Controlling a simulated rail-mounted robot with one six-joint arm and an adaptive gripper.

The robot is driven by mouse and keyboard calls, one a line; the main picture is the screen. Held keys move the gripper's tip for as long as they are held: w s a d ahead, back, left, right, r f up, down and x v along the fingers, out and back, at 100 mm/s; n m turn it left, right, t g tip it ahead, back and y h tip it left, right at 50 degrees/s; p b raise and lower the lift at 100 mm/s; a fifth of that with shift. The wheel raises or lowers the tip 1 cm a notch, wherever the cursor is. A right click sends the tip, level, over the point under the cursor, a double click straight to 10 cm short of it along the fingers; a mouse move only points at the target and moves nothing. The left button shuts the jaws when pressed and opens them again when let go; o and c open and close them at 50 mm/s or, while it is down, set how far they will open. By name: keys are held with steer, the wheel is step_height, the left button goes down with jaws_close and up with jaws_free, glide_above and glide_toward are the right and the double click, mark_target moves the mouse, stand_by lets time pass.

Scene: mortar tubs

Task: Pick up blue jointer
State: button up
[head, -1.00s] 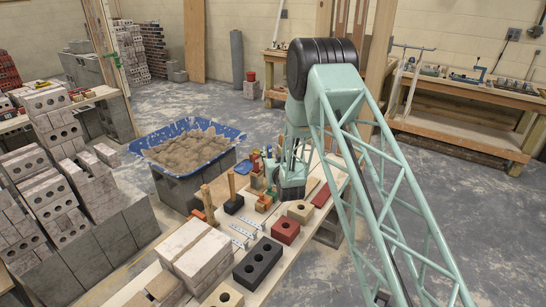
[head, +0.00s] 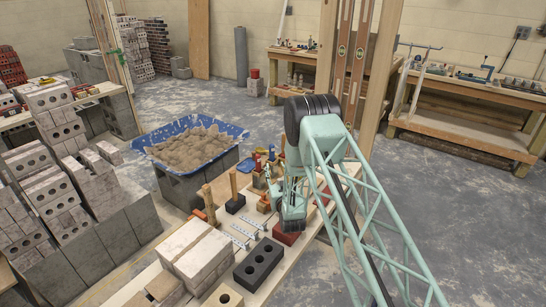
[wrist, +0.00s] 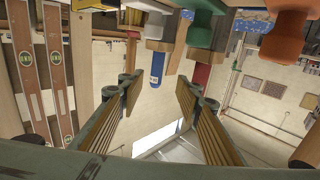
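A blue-ended tool (wrist: 157,68), which may be the blue jointer, shows in the wrist view just beyond the gap between my fingers. Its other end runs up behind a white and grey piece, so its full shape is hidden. A small blue spot (head: 271,153) among the tools on the plank table in the head view may be the same tool, but it is too small to tell. My gripper (wrist: 160,92) is open, with nothing between its fingers. In the head view my gripper (head: 292,212) is low over the table, on the near side of the tool cluster.
Green (wrist: 202,28) and orange (wrist: 284,36) handles crowd close by in the wrist view. A dark block (head: 259,264), a red brick (head: 286,238) and pale bricks (head: 196,252) stand on the table. A blue mortar tub (head: 236,130) is behind left.

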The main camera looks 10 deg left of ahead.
mark_target(272, 154)
steer(key=shift+w, duration=0.1)
steer(key=b+x, duration=0.1)
steer(key=x, duration=0.6)
steer(key=shift+w+a+f, duration=0.1)
steer(key=shift+w, duration=0.2)
steer(key=shift+w+a, duration=0.1)
steer(key=shift+w, duration=0.3)
steer(key=shift+d+b+x, duration=0.15)
steer(key=shift+b+x, duration=0.15)
steer(key=shift+x, duration=0.35)
steer(key=shift+d+b+x, duration=0.15)
steer(key=shift+b+x, duration=0.15)
steer(key=shift+x, duration=1.7)
steer(key=c, duration=0.9)
